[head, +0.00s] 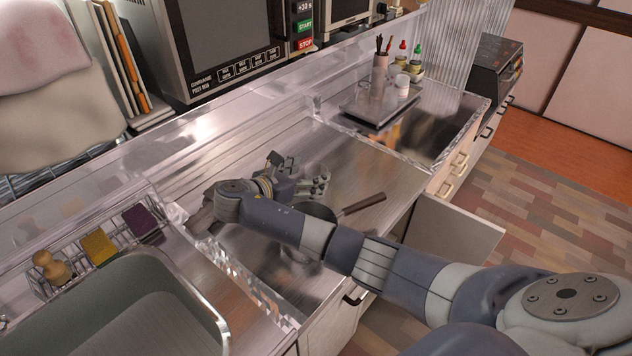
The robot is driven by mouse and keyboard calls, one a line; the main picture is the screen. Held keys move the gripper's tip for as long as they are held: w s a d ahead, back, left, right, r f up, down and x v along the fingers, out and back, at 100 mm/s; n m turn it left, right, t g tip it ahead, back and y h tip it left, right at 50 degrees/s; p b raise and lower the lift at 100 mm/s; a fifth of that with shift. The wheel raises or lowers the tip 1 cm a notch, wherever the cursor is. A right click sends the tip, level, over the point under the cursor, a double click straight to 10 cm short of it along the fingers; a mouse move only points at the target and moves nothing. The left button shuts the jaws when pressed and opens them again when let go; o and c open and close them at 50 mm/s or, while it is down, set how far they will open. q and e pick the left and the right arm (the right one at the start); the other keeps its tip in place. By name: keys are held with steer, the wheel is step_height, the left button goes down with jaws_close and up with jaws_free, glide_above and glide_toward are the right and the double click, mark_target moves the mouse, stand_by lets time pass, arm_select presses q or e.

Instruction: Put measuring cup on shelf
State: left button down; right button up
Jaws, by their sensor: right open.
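I cannot make out a measuring cup for certain; part of the counter is hidden behind my right arm. My right gripper (302,174) is open over the steel counter, with nothing visible between its fingers. A dark pan with a brown handle (364,204) lies beside the gripper, partly covered by my forearm. A long shelf (222,122) runs along the back above the counter and carries a microwave (226,45). My left gripper is out of view.
A sink basin (212,300) is at the lower left, with a wire rack holding a yellow sponge (99,247), a purple sponge (144,223) and a wooden-handled brush (51,267). A tray (379,110) with bottles and utensils stands at the back right. Bare counter lies right of the gripper.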

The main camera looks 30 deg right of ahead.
mark_target(322, 169)
steer(key=x, duration=0.4)
steer(key=shift+f, duration=0.2)
steer(key=shift+a, duration=0.1)
steer(key=c, duration=1.3)
steer(key=shift+o, duration=0.2)
steer(key=shift+r, duration=0.15)
